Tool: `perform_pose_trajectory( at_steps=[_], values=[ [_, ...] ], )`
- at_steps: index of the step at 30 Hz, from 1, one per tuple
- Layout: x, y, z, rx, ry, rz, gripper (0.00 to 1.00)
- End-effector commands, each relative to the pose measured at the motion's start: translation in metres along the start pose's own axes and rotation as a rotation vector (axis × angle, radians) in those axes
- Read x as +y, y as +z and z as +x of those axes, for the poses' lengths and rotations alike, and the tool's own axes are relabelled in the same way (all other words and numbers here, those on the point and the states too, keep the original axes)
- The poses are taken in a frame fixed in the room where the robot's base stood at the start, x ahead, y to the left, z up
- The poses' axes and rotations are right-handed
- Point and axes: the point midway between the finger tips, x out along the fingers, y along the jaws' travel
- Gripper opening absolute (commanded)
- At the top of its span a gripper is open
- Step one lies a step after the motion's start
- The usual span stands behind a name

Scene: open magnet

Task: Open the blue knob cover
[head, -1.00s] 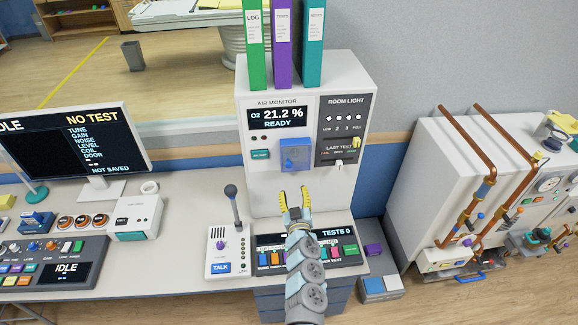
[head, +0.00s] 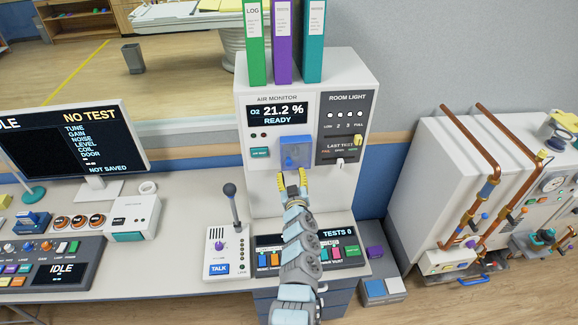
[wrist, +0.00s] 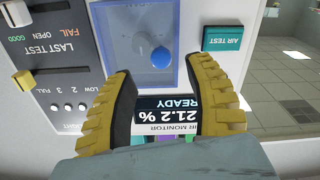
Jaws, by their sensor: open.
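The blue knob cover (head: 296,150) is a translucent blue box on the front of the white air monitor cabinet, below its O2 display. In the wrist view the blue cover (wrist: 191,60) shows upside down, with a grey knob and a round blue spot (wrist: 161,57) on it. My gripper (head: 293,177) is just below the cover in the head view, with its yellow fingers pointing up. In the wrist view my gripper (wrist: 170,88) has its two yellow fingers apart and nothing between them. I cannot tell whether a fingertip touches the cover.
The green AIR TEST button (wrist: 222,38) sits beside the cover. The room light panel (head: 343,125) with small sliders is on its right. A microphone stand (head: 233,205) and a tests panel (head: 340,246) stand below. Binders (head: 283,40) stand on top of the cabinet.

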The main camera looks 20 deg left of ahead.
Motion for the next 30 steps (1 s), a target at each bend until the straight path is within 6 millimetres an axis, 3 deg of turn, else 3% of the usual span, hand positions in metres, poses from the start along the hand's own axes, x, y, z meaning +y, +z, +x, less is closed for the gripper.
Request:
perform_pose_trajectory(
  at_steps=[30],
  values=[
    [0.000,-0.001,0.057,0.004,0.000,0.001,0.54]
  ],
)
